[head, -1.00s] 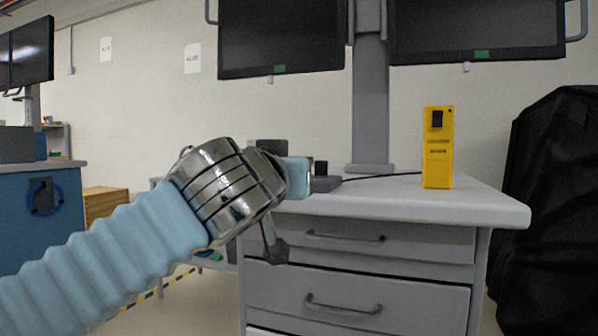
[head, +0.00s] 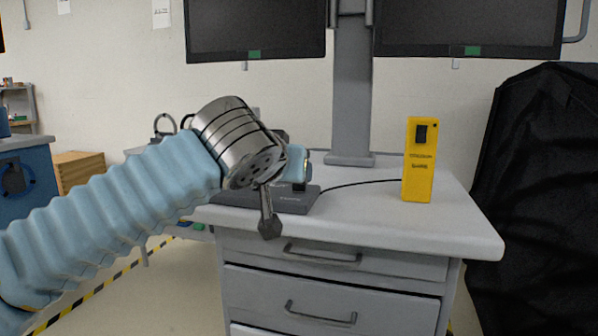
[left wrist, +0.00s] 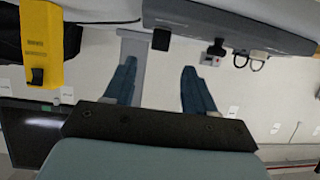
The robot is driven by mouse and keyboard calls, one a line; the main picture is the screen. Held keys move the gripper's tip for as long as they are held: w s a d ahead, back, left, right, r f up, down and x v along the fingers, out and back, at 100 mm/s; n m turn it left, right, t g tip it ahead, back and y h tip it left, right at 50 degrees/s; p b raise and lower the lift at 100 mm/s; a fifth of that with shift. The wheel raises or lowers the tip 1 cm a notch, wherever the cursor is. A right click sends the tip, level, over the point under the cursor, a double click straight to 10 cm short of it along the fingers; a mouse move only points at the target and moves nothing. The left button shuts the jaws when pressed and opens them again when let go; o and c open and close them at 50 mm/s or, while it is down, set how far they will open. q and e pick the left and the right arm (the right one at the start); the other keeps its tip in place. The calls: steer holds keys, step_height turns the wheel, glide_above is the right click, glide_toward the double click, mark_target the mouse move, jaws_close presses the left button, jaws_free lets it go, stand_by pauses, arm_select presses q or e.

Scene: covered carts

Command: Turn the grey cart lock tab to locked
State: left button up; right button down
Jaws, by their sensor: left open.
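The grey cart (head: 400,222) stands in the middle of the head view, with a pale top and handled drawers. A flat dark grey base (head: 238,197) with a cable sits on its top, partly behind my left arm. A small black block (left wrist: 161,39) stands up from the base in the left wrist view, which is upside down. I cannot tell whether this is the lock tab, or which way a tab is turned. My left gripper (head: 297,163) is over the base, its fingers mostly hidden. In the left wrist view its blue fingers (left wrist: 159,68) are apart and empty, with the block beyond them.
A yellow box (head: 419,165) stands on the cart top at the right; it also shows in the left wrist view (left wrist: 42,45). A grey post (head: 352,100) carries two monitors behind. A black covered cart (head: 535,190) stands at the right. The front right of the cart top is clear.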

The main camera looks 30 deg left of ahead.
arm_select(q)
steer(key=p+x, duration=0.1)
steer(key=x, duration=0.8)
steer(key=shift+w, duration=0.15)
